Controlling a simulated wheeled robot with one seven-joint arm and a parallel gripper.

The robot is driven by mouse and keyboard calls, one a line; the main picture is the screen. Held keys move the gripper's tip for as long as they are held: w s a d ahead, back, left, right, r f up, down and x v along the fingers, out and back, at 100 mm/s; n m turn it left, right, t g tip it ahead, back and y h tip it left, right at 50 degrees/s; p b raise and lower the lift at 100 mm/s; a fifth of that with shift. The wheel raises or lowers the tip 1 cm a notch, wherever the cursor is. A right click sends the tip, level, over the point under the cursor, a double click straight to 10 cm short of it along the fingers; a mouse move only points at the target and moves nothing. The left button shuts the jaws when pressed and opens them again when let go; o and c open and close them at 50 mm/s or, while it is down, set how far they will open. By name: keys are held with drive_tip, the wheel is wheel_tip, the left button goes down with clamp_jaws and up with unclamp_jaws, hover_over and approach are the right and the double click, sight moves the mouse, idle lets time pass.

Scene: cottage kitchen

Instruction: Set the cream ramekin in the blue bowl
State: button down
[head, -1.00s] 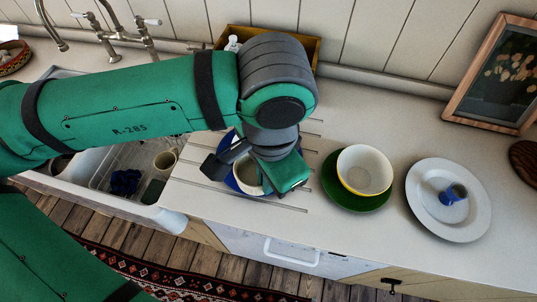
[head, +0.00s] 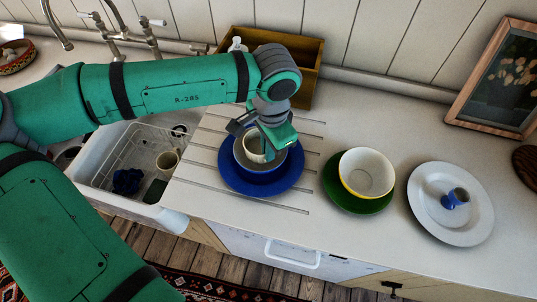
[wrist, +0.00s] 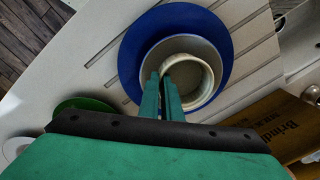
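The cream ramekin (head: 254,146) is within the rim of the blue bowl (head: 262,176), toward its back. It also shows in the wrist view (wrist: 200,70), off-centre in the bowl. The bowl has a greyish inside and stands on a blue plate (head: 231,178). My gripper (wrist: 161,90) has its fingers close together at the ramekin's near rim, with the wall seemingly between them. In the head view my gripper (head: 268,147) partly hides the ramekin. I cannot tell whether the ramekin's base touches the bowl.
To the right are a green plate with a yellow-and-white bowl (head: 366,172) and a white plate (head: 440,222) with a small blue cup (head: 455,197). A sink (head: 130,165) with a rack is at left. A wooden box (head: 308,75) stands behind my gripper.

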drive_tip(key=shift+f, duration=1.5)
drive_tip(key=shift+f, duration=0.35)
drive_tip(key=c, duration=2.3)
unclamp_jaws()
drive_tip(key=shift+o, duration=0.2)
wheel_tip(320, 180, up, 13)
drive_tip(key=shift+s+d, duration=0.2)
drive_tip(key=shift+s, duration=0.1)
drive_tip(key=shift+a+f, duration=0.1)
drive_tip(key=shift+f, duration=0.05)
